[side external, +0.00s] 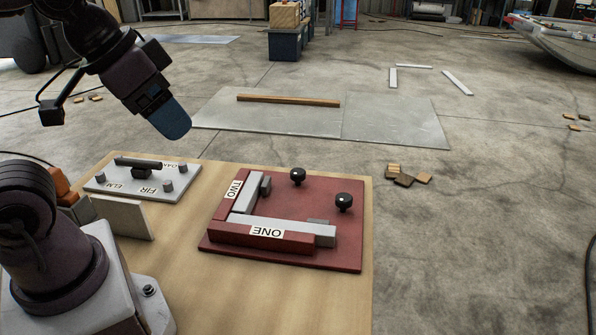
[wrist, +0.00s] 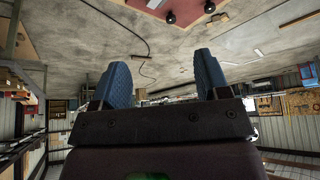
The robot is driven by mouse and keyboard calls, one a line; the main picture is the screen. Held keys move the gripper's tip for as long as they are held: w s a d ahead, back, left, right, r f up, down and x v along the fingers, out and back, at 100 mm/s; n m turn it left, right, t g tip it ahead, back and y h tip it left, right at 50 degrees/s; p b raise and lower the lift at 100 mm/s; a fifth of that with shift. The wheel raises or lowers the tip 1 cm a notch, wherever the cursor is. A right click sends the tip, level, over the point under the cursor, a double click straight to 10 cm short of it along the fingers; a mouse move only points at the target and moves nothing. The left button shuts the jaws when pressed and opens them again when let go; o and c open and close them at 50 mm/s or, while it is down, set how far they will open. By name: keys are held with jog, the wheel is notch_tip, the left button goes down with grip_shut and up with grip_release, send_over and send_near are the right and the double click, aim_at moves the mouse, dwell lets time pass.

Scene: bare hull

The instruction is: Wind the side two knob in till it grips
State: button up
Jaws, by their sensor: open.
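A red fixture board (side external: 335,245) lies on the wooden bench, with raised red fences labelled TWO (side external: 233,190) and ONE (side external: 268,232). Grey bars lie along the inside of the TWO fence (side external: 245,198) and the ONE fence (side external: 297,227). Whether either grips cannot be told. My gripper (side external: 172,128) is in the air left of the board, open and empty; its blue fingers (wrist: 160,65) are apart in the wrist view.
A light plate (side external: 140,180) with pegs, a dark bar and labels lies on the bench (side external: 190,260) left of the board. A pale upright panel (side external: 122,217) stands in front of it. Bench space between plate and board is clear. Wood blocks (side external: 408,176) lie on the floor.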

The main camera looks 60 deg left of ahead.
jog(key=w+f+n+t+h, duration=0.15)
jog(key=w+f+n, duration=0.25)
jog(key=w+n, duration=0.8)
jog(key=w+f+n+t+h, duration=0.15)
jog(key=w+f+n, duration=0.4)
jog(key=w, duration=1.25)
jog(key=n+g+y, duration=0.7)
jog(key=n, duration=2.4)
send_near(298, 171)
jog(key=x, duration=0.9)
jog(key=shift+f, duration=0.15)
